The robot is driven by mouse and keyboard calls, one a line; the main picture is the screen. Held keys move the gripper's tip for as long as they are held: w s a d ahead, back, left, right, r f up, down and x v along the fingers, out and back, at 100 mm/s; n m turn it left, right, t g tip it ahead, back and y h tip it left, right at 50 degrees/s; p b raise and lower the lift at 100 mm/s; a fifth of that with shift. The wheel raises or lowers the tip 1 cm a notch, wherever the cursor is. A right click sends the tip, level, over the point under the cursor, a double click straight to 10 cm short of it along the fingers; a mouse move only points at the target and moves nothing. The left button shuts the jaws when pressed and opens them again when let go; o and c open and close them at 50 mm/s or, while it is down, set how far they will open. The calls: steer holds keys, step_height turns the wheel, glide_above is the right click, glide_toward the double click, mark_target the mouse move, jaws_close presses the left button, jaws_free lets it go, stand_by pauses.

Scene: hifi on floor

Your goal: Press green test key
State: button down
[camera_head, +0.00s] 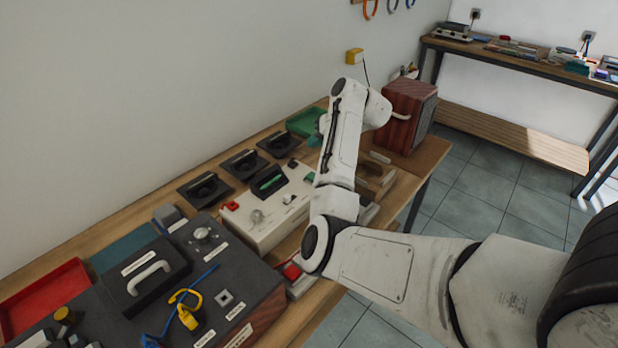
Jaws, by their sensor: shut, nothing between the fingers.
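A pale test panel (265,222) sits on the bench at mid-picture. On it are a red key (231,206), a metal knob (257,216) and a black block with a long green part (270,183). A small green spot (310,177) shows at its right edge, beside my forearm. I cannot tell which green part is the test key. My arm crosses in front of the panel's right side and hides part of it.
A dark console (205,262) with knob, handle and yellow hook stands at front left, near a red tray (45,298). Black holders (205,190) and a green tray (304,122) line the wall. A red-brown cabinet (407,115) stands at the bench's far end.

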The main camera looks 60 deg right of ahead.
steer(key=shift+f, duration=0.15)
steer(key=b, duration=0.7)
glide_above(315, 176)
step_height(315, 176, down, 8)
steer(key=shift+r, duration=0.2)
steer(key=shift+f, duration=0.5)
steer(key=shift+s+f, duration=0.1)
steer(key=shift+f, duration=0.85)
stand_by(2.2)
steer(key=shift+r+p, duration=0.75)
steer(key=shift+r, duration=0.35)
step_height(315, 176, up, 5)
steer(key=p, duration=0.4)
steer(key=shift+p, duration=0.4)
